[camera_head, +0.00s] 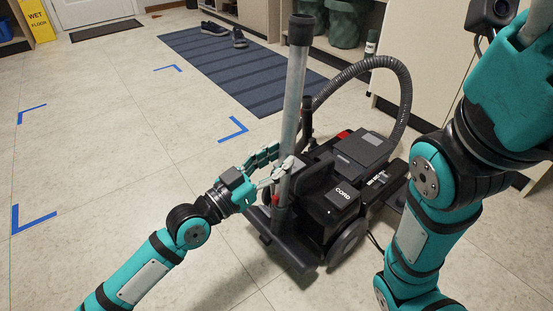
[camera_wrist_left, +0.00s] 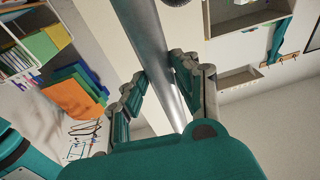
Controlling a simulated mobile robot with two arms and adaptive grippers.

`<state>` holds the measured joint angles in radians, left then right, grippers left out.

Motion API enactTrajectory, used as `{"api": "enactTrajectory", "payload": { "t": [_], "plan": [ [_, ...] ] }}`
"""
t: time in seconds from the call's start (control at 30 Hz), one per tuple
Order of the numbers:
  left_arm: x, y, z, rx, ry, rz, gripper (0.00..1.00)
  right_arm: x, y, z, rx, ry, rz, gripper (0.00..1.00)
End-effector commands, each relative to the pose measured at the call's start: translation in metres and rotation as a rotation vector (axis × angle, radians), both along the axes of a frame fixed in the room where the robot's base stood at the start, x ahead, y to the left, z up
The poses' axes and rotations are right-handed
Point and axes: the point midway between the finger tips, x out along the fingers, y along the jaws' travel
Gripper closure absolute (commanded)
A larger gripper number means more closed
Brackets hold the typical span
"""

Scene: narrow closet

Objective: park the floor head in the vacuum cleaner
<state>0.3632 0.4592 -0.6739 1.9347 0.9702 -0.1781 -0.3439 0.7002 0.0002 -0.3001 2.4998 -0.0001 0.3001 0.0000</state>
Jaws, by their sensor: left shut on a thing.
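The vacuum cleaner (camera_head: 345,205) is a dark, boxy machine with a wheel and a "CORD" label, standing on the floor right of centre. A grey metal tube (camera_head: 294,95) stands nearly upright at its near left side, with a black collar on top. The black floor head (camera_head: 285,246) is at the tube's lower end, low against the cleaner's side; I cannot tell whether it is seated in it. My left gripper (camera_head: 274,171) is shut on the tube's lower part. In the left wrist view the fingers (camera_wrist_left: 157,84) flank the tube (camera_wrist_left: 160,50). My right gripper is out of view.
A ribbed hose (camera_head: 398,72) arches behind the cleaner. A blue striped mat (camera_head: 235,65) with dark shoes (camera_head: 239,38) lies behind. Cabinets (camera_head: 425,55) stand close on the right. Blue tape corners (camera_head: 32,217) mark open floor at left. A yellow wet-floor sign (camera_head: 37,18) stands far left.

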Motion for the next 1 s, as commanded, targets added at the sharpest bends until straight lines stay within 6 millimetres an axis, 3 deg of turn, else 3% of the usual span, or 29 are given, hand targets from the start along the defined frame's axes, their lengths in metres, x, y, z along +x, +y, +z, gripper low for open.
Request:
{"api": "enactTrajectory", "payload": {
  "t": [1.0],
  "plan": [
    [-0.009,0.011,-0.001,-0.049,-0.044,0.001,1.00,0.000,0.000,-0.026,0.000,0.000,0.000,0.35]
  ]
}}
